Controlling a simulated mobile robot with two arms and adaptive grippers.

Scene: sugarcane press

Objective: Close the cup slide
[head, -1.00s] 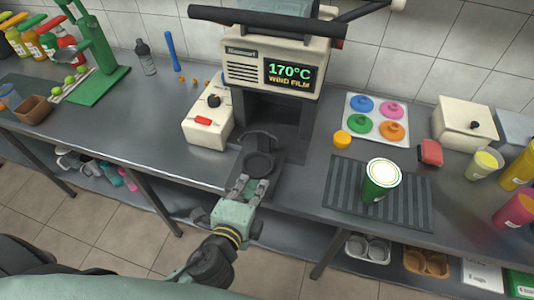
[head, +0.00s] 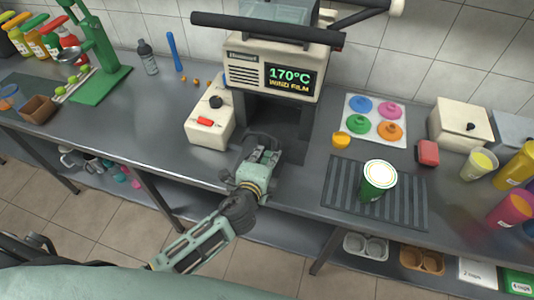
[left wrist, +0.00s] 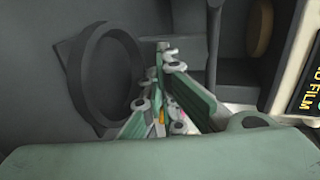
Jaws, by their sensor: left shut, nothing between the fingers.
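The sealing machine (head: 272,68) stands at the back of the counter, its display reading 170°C and WIND FILM. Its dark cup slide (head: 257,138) is low at the machine's front opening, mostly hidden behind my left gripper in the head view. In the left wrist view the slide's round ring (left wrist: 75,80) is large at the left, beside the fingers. My left gripper (head: 264,155) is shut and empty, over the front of the slide. I cannot tell whether it touches the slide. My right gripper is not in view.
A cream box with a red button (head: 209,121) is left of the opening. Right of it are a green cup (head: 378,181) on a ribbed mat (head: 342,190), a yellow piece (head: 341,139) and a lid tray (head: 350,125).

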